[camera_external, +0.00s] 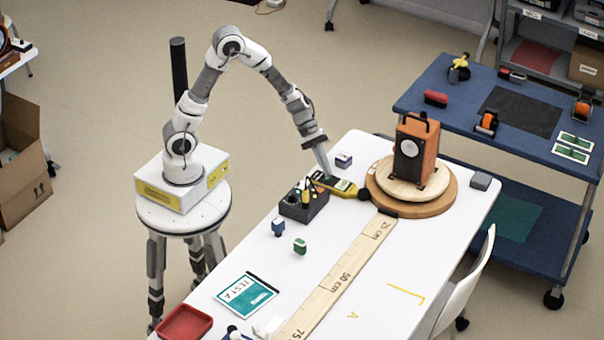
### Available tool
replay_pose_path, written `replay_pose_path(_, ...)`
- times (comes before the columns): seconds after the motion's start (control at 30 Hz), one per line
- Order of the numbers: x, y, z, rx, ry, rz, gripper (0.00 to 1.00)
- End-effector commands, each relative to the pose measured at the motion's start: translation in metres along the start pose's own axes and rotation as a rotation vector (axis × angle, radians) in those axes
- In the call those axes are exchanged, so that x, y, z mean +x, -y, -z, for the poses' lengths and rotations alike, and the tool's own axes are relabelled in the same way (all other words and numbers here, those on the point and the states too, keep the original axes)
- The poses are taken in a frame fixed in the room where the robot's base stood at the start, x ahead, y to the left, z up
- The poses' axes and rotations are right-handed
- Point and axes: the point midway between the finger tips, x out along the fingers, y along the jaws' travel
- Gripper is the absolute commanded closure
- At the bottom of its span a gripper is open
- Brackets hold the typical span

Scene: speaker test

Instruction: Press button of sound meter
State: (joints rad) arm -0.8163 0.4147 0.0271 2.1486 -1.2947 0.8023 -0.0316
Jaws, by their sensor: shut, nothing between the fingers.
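The sound meter (343,187) is yellow and dark, with a round black tip at its right end. It lies on the white table (400,262), just left of the round wooden turntable. My gripper (327,175) is shut and points down at the left part of the meter. Its tip is at or just above the meter; I cannot tell whether it touches. The button is too small to make out, and the fingertip may cover it.
An orange speaker (414,150) stands on the wooden turntable (440,206). A dark holder with pens (303,203) sits close left of the meter. Small blocks, a wooden ruler (343,280), a teal booklet (245,295) and a red tray (186,323) are also on the table.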

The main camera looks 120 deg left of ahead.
Motion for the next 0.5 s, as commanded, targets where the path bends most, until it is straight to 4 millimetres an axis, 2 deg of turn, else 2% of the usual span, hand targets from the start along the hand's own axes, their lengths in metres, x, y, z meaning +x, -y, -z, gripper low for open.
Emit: replay_pose_path(0.5, -0.0032, -0.0024, -0.0023, 0.0, 0.0, 0.0, 1.0)
